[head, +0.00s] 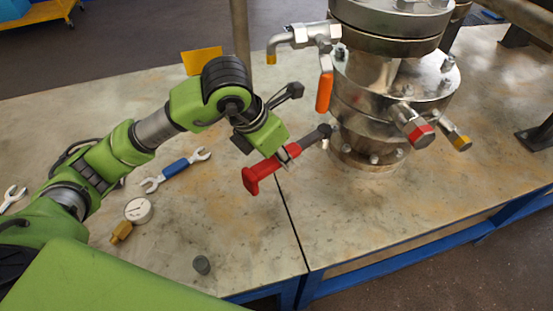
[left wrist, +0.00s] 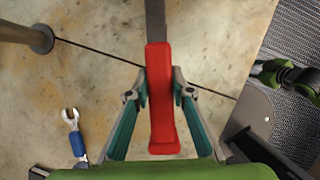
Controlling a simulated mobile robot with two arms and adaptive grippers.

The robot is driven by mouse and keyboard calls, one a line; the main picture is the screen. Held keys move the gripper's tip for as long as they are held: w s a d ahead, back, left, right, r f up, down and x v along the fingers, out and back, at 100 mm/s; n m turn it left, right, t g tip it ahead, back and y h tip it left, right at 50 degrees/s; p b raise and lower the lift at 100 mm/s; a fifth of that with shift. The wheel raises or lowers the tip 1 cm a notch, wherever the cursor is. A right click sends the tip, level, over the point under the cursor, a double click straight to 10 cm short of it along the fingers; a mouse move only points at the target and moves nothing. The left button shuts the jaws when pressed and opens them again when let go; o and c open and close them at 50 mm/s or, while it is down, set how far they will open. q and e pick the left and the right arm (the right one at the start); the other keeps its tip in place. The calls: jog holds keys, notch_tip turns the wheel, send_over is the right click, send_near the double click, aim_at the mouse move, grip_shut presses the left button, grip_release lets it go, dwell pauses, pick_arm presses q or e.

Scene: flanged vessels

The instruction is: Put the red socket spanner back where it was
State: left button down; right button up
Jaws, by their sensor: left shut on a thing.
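The red socket spanner (head: 262,172) has a red handle and a dark shaft and head. My left gripper (head: 288,154) is shut on it, around the handle near the shaft. The spanner appears held above the bench near the seam, its dark head pointing up-right toward the lower flange of the steel vessel (head: 372,125). I cannot tell whether the head touches the vessel. In the left wrist view the red handle (left wrist: 160,100) lies between the two fingers of the gripper (left wrist: 160,92), and the shaft runs out of the top edge. My right gripper is not in view.
On the bench (head: 240,225) lie a blue-handled spanner (head: 176,168), a round gauge (head: 138,210), a brass fitting (head: 121,231) and a grey plug (head: 201,264). An orange valve handle (head: 324,91) hangs by the vessel. A pole (head: 240,35) stands behind. The bench front is mostly clear.

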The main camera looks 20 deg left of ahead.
pick_arm(q)
jog(key=w+a+f, duration=0.1)
jog(key=w+f, duration=0.1)
jog(key=w+a+f, duration=0.1)
jog(key=w+f, duration=0.1)
jog(key=w, duration=0.1)
jog(key=w+a+f+b, duration=0.1)
jog(key=w+f, duration=0.1)
jog(key=shift+w+a+f, duration=0.35)
jog(key=shift+a+f, duration=0.05)
jog(key=shift+w+f, duration=0.1)
jog(key=shift+f, duration=0.1)
jog(key=f, duration=0.3)
jog(key=shift+w+a+f, duration=0.15)
jog(key=shift+w+f, duration=0.05)
jog(key=shift+f, duration=0.1)
jog(key=c, duration=1.8)
grip_release()
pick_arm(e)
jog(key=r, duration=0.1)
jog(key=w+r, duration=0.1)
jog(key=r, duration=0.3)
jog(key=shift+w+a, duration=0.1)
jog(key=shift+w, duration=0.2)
